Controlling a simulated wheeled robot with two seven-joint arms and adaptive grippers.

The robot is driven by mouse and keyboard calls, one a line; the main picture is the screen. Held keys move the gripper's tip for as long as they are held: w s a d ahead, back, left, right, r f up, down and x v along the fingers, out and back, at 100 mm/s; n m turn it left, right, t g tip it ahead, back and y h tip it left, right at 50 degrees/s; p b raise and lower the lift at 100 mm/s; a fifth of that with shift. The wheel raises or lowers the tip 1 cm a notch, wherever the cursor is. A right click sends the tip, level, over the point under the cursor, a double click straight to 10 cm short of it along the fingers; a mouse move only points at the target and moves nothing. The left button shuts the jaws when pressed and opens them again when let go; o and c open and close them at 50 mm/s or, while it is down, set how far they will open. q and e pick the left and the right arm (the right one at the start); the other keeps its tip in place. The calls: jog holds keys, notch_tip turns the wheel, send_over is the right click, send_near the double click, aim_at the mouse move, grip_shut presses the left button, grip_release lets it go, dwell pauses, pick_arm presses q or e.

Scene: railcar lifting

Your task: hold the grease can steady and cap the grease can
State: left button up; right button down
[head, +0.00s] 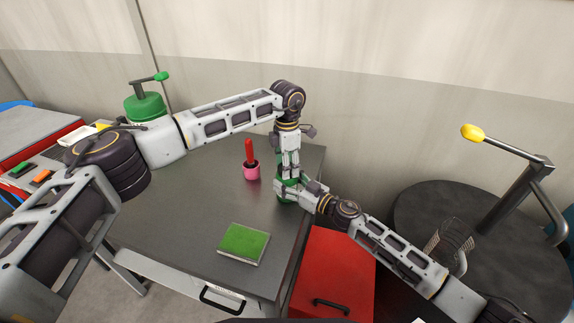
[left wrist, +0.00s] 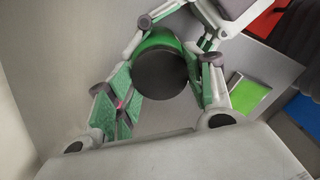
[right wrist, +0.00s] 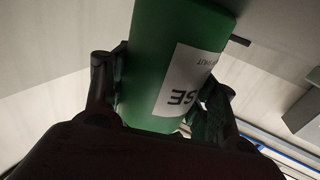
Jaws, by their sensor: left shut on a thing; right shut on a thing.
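The green grease can (head: 284,198) stands upright near the right edge of the dark table. My right gripper (head: 291,189) is shut around its side. In the right wrist view the can (right wrist: 172,55) fills the jaws, with a white label showing "SE". My left gripper (head: 289,171) points straight down over the can from above. In the left wrist view its fingers are on either side of a dark round disc, the cap (left wrist: 162,74), at the can's top. Whether the cap is seated or just above the rim cannot be told.
A pink cup (head: 252,171) with a red-handled tool stands left of the can. A green pad (head: 243,243) lies at the table's front. A red cabinet (head: 333,267) and a dark round drum (head: 415,207) with a yellow-tipped lever stand right. A green pump can (head: 144,107) stands back left.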

pick_arm(q)
jog(key=m, duration=0.4)
jog(key=o, duration=1.2)
jog(key=shift+r, duration=0.1)
notch_tip(320, 180, up, 12)
dwell(0.4)
pick_arm(e)
jog(key=shift+c, duration=1.9)
grip_release()
